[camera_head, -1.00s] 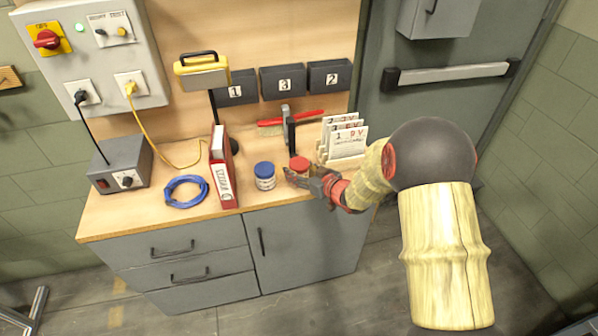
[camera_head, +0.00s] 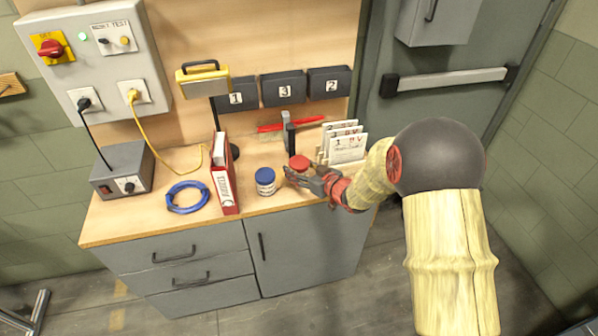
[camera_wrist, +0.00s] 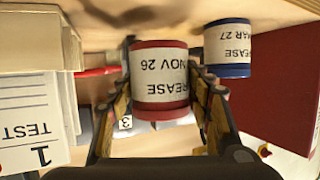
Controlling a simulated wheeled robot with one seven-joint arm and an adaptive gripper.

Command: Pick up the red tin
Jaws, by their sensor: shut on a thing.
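The red tin (camera_wrist: 160,80) stands between the two fingers of my gripper (camera_wrist: 158,100) in the wrist view, its white label reading "GREASE NOV 26" upside down. My gripper is shut on it, one finger at each side. In the head view the red lid of the tin (camera_head: 299,162) shows at the tips of my gripper (camera_head: 300,176), near the front of the bench top; its lower part is hidden by the fingers. I cannot tell whether the tin still touches the bench.
A blue-lidded tin (camera_head: 265,181) stands close to the left, also in the wrist view (camera_wrist: 229,48). A red binder (camera_head: 223,178) stands beyond it. A card rack (camera_head: 343,145) is just behind my gripper. A blue cable coil (camera_head: 186,197) lies at the left.

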